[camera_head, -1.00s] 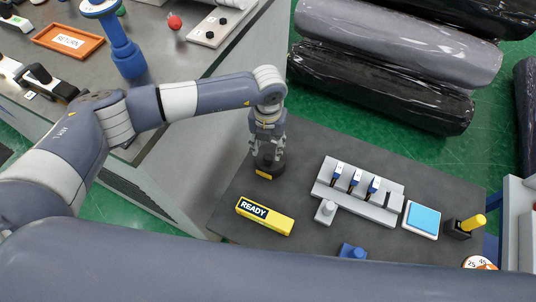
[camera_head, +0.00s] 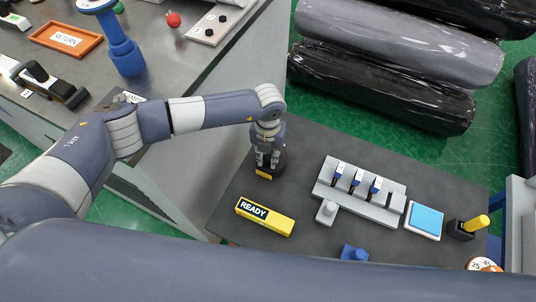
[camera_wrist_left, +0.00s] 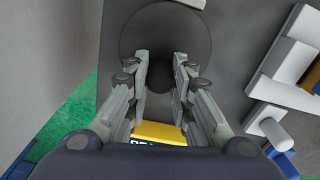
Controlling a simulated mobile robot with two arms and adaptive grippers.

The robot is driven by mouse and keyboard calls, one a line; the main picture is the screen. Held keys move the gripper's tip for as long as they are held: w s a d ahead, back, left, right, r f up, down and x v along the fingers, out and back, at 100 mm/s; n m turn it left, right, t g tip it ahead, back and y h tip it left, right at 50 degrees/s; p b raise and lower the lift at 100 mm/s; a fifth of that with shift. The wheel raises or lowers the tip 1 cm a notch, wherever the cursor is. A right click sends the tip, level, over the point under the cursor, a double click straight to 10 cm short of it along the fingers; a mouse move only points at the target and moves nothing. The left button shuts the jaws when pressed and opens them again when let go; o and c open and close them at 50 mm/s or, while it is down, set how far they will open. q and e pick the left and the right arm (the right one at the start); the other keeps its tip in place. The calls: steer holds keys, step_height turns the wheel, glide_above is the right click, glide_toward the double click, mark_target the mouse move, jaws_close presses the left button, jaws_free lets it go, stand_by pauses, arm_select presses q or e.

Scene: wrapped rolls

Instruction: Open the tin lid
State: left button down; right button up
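The tin (camera_head: 265,173) is a dark round pot with a yellow label on its front, standing near the left edge of the dark table. In the left wrist view its round dark lid (camera_wrist_left: 140,35) lies below my left gripper, with a darker round knob (camera_wrist_left: 160,77) at the middle. My left gripper (camera_head: 267,160) points down over the tin. In the left wrist view its fingers (camera_wrist_left: 160,70) are apart, one on each side of the knob, with gaps showing. Contact with the lid cannot be told. My right gripper is not in view.
A yellow READY block (camera_head: 265,216) lies in front of the tin. To the right are a grey rack (camera_head: 372,205) with several blue-and-white pieces, a blue pad (camera_head: 425,220) and a yellow-handled item (camera_head: 475,224). Wrapped rolls (camera_head: 380,85) lie behind the table.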

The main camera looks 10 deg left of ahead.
arm_select(q)
steer(key=shift+w+r+g+b, duration=0.1)
steer(key=shift+w+g+b, duration=0.25)
steer(key=shift+b, duration=0.65)
steer(key=g+b, duration=0.1)
steer(key=b, duration=0.2)
steer(key=w+r+g+y+b, duration=0.1)
steer(key=g+b, duration=0.1)
steer(key=b, duration=0.2)
steer(key=r+g+b, duration=0.1)
steer(key=b, duration=0.2)
steer(key=shift+w+d+r+g+y+b, duration=0.1)
steer(key=shift+w+d+g+y+b, duration=0.15)
steer(key=shift+w+d+y+b, duration=0.15)
steer(key=shift+r+g+b, duration=0.15)
steer(key=shift+g+b, duration=0.35)
steer(key=shift+b, duration=0.25)
steer(key=shift+w+d+r, duration=0.1)
steer(key=shift+r, duration=0.05)
steer(key=shift+w+r+g+b, duration=0.2)
steer(key=shift+r+g+b, duration=0.1)
steer(key=shift+w+r, duration=0.15)
steer(key=shift+r, duration=0.05)
